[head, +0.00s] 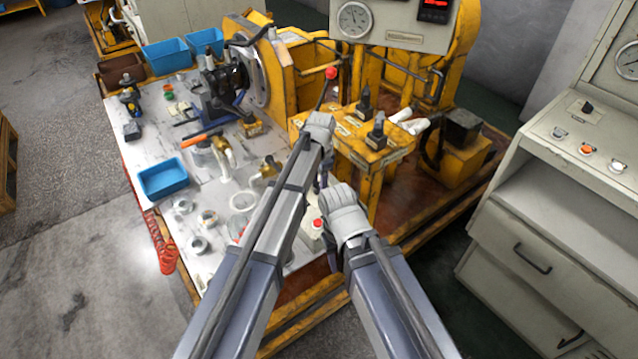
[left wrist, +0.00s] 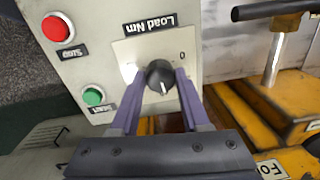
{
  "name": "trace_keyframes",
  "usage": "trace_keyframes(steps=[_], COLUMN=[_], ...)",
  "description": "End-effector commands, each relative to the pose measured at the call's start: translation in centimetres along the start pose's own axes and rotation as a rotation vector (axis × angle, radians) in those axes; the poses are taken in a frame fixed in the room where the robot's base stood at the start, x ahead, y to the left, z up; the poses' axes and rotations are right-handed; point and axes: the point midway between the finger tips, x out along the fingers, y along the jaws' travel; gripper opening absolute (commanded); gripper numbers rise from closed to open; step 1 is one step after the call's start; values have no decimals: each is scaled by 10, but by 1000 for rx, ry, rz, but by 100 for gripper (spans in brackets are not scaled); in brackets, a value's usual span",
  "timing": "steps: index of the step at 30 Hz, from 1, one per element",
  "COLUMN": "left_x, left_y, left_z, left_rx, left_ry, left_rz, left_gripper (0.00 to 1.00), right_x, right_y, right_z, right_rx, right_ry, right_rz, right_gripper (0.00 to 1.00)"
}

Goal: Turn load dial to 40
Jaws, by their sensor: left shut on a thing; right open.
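The load dial's black knob (left wrist: 159,73) is on a pale panel marked "Load Nm", upside down in the left wrist view. My left gripper (left wrist: 157,76) is shut on the knob, one purple finger on each side. A white mark on the knob points down in this view, away from the printed 0. The other scale figures, including 40, cannot be seen. In the head view my left gripper (head: 326,167) is over the bench's front right, and my arm hides the dial. My right gripper (head: 334,248) is lower, apart from it and open; its fingers are mostly hidden.
A red Stop button (left wrist: 57,28) and a green Start button (left wrist: 93,96) are on the same panel. A yellow stand (head: 372,150) with black levers is close to my left gripper. Blue bins (head: 163,180) are on the bench; a grey console (head: 560,190) is at right.

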Motion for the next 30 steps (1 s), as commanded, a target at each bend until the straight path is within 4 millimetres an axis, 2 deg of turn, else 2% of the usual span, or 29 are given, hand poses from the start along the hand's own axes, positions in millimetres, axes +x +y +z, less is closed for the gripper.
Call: trace_keyframes(steps=[9,24,25,30], left_x=[0,0,0,0], left_y=[0,0,0,0], left_z=[0,0,0,0], left_rx=[94,107,107,107], left_ry=[5,5,5,6], left_rz=[0,0,0,0], left_gripper=[0,0,48,67], right_x=[0,0,0,0], right_y=[0,0,0,0], right_z=[0,0,0,0], right_rx=[0,0,0,0], right_ry=[0,0,0,0], right_rz=[0,0,0,0], right_gripper=[50,50,50,50])
